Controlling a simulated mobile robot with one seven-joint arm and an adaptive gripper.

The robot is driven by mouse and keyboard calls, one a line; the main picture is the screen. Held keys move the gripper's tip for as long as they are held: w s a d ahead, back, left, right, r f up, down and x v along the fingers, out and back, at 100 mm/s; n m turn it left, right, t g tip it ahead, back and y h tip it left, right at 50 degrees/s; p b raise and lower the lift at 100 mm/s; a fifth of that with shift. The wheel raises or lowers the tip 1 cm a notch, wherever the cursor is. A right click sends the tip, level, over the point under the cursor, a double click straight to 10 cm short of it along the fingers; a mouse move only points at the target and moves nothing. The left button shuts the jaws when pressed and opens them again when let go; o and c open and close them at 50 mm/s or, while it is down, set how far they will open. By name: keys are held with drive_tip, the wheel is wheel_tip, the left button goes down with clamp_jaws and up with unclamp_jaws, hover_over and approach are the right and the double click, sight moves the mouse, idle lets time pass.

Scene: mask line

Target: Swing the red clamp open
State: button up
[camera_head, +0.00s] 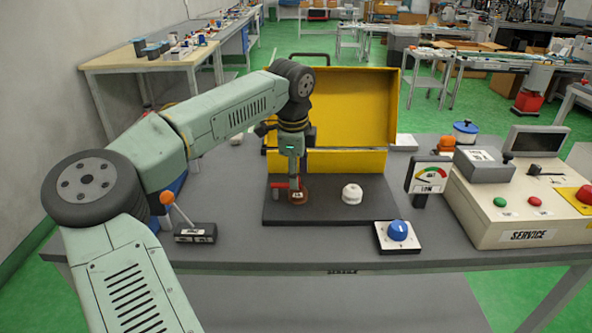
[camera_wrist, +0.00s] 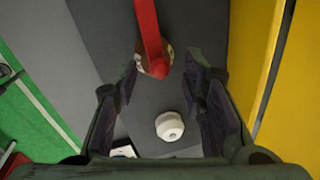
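The red clamp (camera_wrist: 150,32) is a long red bar in the wrist view, reaching down from the top edge over a small brown round piece (camera_wrist: 145,66). In the head view the red clamp (camera_head: 278,186) shows just left of my gripper (camera_head: 295,178), above the dark base plate (camera_head: 330,214). My gripper (camera_wrist: 163,82) is open, with nothing between its fingertips; the clamp's near end lies just ahead of them in the wrist view. I cannot tell whether a finger touches the clamp. My gripper partly hides the brown piece in the head view.
A white knob-like piece (camera_head: 352,194) stands on the plate to the right. An open yellow case (camera_head: 350,105) is close behind. A blue dial (camera_head: 397,231), a gauge (camera_head: 427,178) and a service console (camera_head: 520,210) are at the right. An orange-tipped lever (camera_head: 167,198) is at the left.

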drive_tip(key=shift+f, duration=0.3)
drive_tip(key=shift+c, duration=0.5)
clamp_jaws()
